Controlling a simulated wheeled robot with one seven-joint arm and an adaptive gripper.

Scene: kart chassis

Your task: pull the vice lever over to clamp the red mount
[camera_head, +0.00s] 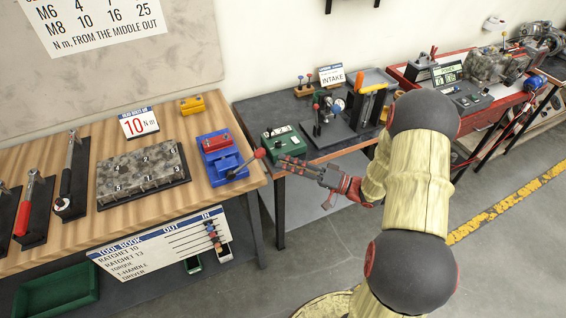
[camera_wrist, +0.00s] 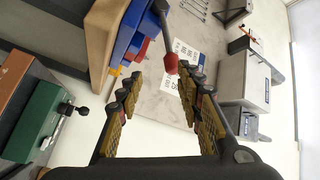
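The blue vice (camera_head: 228,172) stands at the right end of the wooden bench, and the red mount (camera_head: 217,143) sits in it. The vice lever (camera_head: 247,163) leans out to the right and ends in a red knob (camera_head: 260,153). My gripper (camera_head: 281,163) is just right of the knob, pointing left towards it. In the wrist view, my gripper (camera_wrist: 160,74) has its fingers apart. The red knob (camera_wrist: 171,64) shows ahead between the fingertips, closer to the right finger; contact cannot be told. The blue vice (camera_wrist: 125,38) is behind it at upper left.
A grey engine block (camera_head: 142,172) and torque wrenches lie left on the wooden bench (camera_head: 90,222). A dark bench with a green box (camera_head: 284,143) and an intake stand (camera_head: 335,125) is behind my gripper. A gap separates the benches.

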